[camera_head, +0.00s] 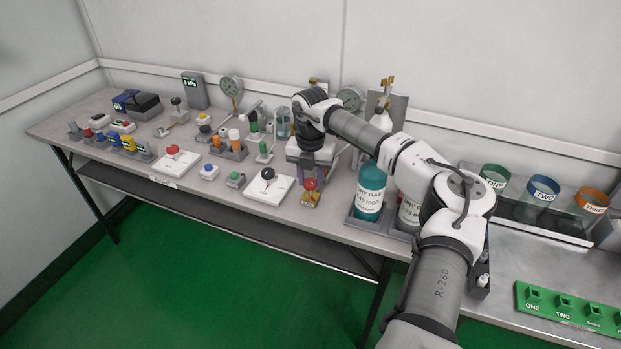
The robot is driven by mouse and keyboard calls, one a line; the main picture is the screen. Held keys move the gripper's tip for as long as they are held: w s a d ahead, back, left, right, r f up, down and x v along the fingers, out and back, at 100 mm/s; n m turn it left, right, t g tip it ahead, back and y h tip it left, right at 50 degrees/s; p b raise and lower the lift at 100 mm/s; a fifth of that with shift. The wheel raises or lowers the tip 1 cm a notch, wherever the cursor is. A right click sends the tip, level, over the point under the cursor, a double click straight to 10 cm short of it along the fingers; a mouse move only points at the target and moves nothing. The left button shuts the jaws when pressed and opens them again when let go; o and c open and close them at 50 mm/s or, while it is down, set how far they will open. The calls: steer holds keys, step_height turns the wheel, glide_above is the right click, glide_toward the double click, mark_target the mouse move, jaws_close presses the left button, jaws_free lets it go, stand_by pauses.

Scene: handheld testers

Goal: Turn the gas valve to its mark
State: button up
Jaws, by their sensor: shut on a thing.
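A small red knob on a brass-coloured block (309,197) stands near the front edge of the bench, and it looks like the gas valve. My gripper (310,178) points down right at this knob, with its body just above and behind. It is shut, apparently on the red knob; the fingertips and their contact are too small to see clearly. I cannot make out the mark or the angle of the knob.
A teal gas bottle (370,188) stands close to the right of my gripper, with a grey one beside it, partly behind my arm. A white plate with a black knob (268,185) lies to the left. Several small testers crowd the bench further left.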

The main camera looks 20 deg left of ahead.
steer(key=n+b, duration=0.1)
steer(key=n, duration=1.1)
steer(key=shift+n, duration=0.4)
steer(key=n, duration=1.2)
steer(key=shift+n, duration=0.4)
steer(key=o, duration=1)
